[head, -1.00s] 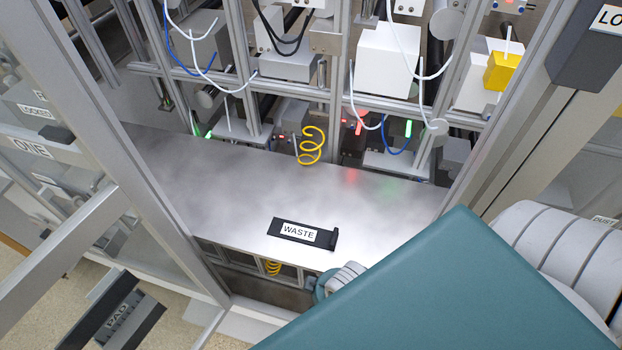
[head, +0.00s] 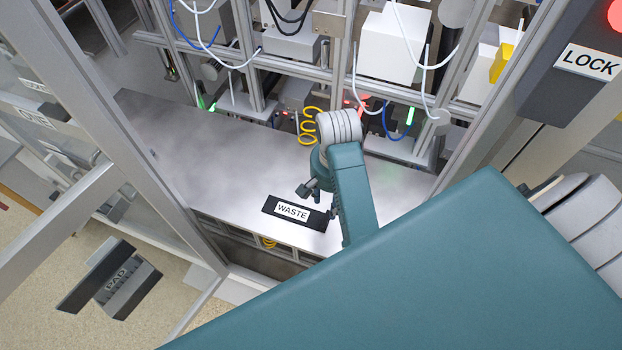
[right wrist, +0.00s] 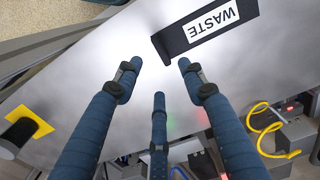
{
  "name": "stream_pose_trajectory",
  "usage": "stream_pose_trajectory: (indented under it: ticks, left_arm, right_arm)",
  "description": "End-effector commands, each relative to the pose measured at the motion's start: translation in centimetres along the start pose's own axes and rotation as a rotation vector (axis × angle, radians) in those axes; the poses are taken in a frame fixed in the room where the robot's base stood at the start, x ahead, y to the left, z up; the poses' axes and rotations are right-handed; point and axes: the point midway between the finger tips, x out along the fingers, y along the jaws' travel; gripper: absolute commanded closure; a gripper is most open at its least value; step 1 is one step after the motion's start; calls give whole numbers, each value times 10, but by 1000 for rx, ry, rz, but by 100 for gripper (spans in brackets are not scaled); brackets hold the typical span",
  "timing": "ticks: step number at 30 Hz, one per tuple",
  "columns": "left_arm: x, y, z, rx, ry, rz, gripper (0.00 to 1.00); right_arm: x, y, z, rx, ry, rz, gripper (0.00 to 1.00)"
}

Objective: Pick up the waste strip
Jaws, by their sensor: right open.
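No plain loose strip that I can be sure of shows. A flat black piece with a white WASTE label (head: 290,212) lies on the metal plate (head: 190,150). In the right wrist view the WASTE piece (right wrist: 205,27) is at the top, just beyond the fingertips. A yellow coil (head: 308,125) is at the plate's back edge; it also shows in the right wrist view (right wrist: 268,130). I cannot tell whether it is a strip or a hose. My right gripper (head: 317,190) is over the plate, beside the WASTE piece. Its blue fingers (right wrist: 160,72) are spread and empty. My left gripper is not in view.
Metal frame posts (head: 140,130) stand left and right of the plate. Behind it are modules with cables and lights (head: 395,45). A LOCK box (head: 575,75) is at the right. A PAD block (head: 115,283) is at lower left. The plate's left part is clear.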

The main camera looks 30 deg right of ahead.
Motion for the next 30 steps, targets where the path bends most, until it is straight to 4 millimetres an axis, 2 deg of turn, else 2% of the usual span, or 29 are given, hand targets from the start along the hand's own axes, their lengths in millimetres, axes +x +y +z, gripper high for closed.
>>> stream_pose_trajectory:
  ticks: [6,10,14,19,22,30]
  left_arm:
    - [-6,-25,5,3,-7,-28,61]
    - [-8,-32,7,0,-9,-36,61]
    - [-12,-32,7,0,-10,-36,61]
    - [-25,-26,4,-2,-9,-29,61]
    - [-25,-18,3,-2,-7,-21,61]
    - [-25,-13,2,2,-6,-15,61]
  right_arm:
    - [34,1,2,8,-9,6,59]
    - [47,1,1,7,-5,3,59]
    - [56,1,1,6,-6,4,59]
    - [80,2,4,6,-8,6,59]
    - [94,1,3,5,-6,5,59]
    - [103,0,2,6,-3,2,59]
